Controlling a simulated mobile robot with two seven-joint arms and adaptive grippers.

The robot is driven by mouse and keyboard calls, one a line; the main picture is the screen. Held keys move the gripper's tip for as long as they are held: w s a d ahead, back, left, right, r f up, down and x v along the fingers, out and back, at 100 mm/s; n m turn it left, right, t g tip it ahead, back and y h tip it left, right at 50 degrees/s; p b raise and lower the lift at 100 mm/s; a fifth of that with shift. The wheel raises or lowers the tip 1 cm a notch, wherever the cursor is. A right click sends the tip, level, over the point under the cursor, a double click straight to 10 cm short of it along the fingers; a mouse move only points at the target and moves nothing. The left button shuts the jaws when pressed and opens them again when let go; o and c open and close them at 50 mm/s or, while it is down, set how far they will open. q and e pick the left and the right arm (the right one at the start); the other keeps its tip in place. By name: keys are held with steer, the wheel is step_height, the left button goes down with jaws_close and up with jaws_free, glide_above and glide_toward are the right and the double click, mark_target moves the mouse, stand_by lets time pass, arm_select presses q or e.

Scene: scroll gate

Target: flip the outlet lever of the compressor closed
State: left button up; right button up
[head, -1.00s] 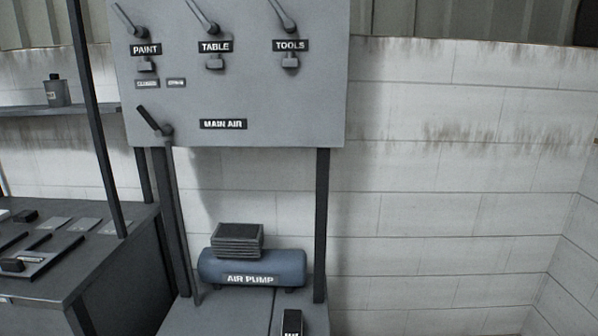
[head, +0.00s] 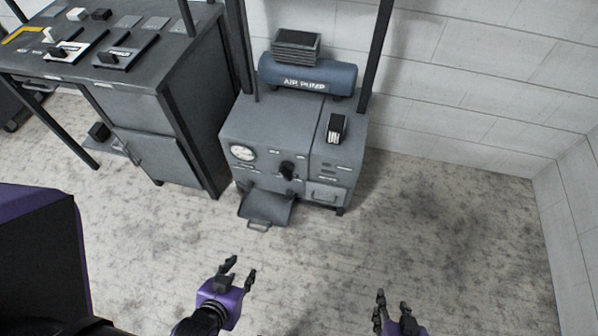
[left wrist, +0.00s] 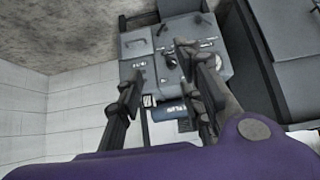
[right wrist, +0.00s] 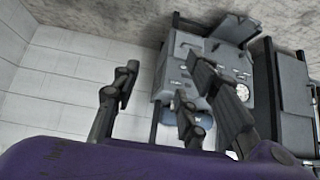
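The compressor is a blue tank (head: 308,77) labelled AIR PUMP with a dark finned block on top. It stands on a grey cabinet (head: 265,122) against the wall. The cabinet front has a round gauge (head: 243,153) and a black knob or lever (head: 287,170). I cannot tell which part is the outlet lever. My left gripper (head: 239,271) is open and empty, in front of the cabinet and well short of it. My right gripper (head: 393,303) is open and empty, further right over the floor. The cabinet also shows upside down in the left wrist view (left wrist: 210,50).
A grey flap (head: 265,207) hangs open low on the cabinet front, beside a closed drawer (head: 327,193). A small black box (head: 337,128) stands on the cabinet top. A workbench (head: 160,75) stands at left. The floor (head: 450,220) at right is clear.

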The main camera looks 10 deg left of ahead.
steer(key=shift+w+r, duration=0.15)
steer(key=shift+w, duration=0.15)
